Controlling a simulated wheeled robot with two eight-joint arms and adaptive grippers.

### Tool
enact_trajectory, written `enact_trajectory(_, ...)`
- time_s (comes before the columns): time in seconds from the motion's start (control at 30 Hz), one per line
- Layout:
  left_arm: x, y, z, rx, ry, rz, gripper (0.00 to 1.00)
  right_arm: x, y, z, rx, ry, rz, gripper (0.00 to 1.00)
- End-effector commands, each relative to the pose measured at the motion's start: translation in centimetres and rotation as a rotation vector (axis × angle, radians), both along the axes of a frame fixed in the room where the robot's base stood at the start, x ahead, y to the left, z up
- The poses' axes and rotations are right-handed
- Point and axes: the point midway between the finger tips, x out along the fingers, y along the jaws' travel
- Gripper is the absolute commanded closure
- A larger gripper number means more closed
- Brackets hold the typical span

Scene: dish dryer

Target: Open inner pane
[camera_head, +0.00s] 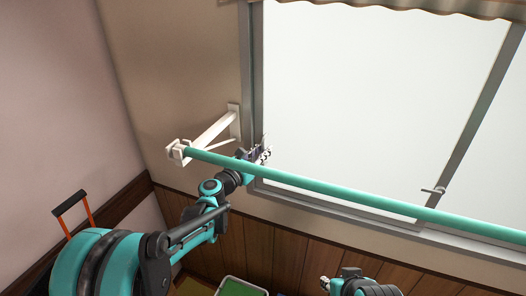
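The window pane (380,95) is a large pale sheet of glass in a grey frame. Its left upright (251,80) runs down beside the wall. A grey upright (470,115) crosses the window on the right, with a small handle (433,190) low on it. My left gripper (265,153) is at the lower left of the window, close to the left upright; contact cannot be told. Its fingers are too small to show whether they are open. My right gripper (325,284) is low at the bottom edge, away from the window, and its fingers are unclear.
A teal rod (340,193) crosses in front of the window's lower part, close to my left gripper. A white bracket (210,133) holds its left end. A green-topped tray (241,287) and an orange-and-black handle (73,210) are below. A curtain (430,8) hangs above.

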Motion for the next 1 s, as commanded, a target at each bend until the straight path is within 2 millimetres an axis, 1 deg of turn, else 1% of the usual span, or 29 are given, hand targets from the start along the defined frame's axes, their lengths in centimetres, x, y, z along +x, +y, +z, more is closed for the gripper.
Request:
enact_trajectory(0.23,0.1,-0.1,0.0,0.001,-0.001,0.000,0.82,0.0,0.0,0.0,0.000,0.000,0.000,0.69)
enact_trajectory(0.27,0.1,-0.1,0.0,0.001,-0.001,0.000,0.84,0.0,0.0,0.0,0.000,0.000,0.000,0.69)
enact_trajectory(0.3,0.1,-0.1,0.0,0.001,-0.001,0.000,0.95,0.0,0.0,0.0,0.000,0.000,0.000,0.69)
enact_trajectory(0.33,0.1,-0.1,0.0,0.001,-0.001,0.000,1.00,0.0,0.0,0.0,0.000,0.000,0.000,0.69)
enact_trajectory(0.73,0.0,-0.4,0.0,0.001,-0.001,-0.001,1.00,0.0,0.0,0.0,0.000,0.000,0.000,0.69)
enact_trajectory(0.87,-0.6,-1.7,0.0,0.001,-0.001,-0.006,1.00,0.0,0.0,-0.1,0.000,0.000,0.000,0.69)
enact_trajectory(0.97,-1.4,-3.5,0.0,0.001,-0.001,-0.009,1.00,0.0,0.0,-0.3,0.000,0.000,0.000,0.69)
enact_trajectory(1.0,-1.7,-4.4,0.0,0.001,-0.001,-0.009,1.00,0.0,0.0,-0.3,0.000,0.000,0.000,0.69)
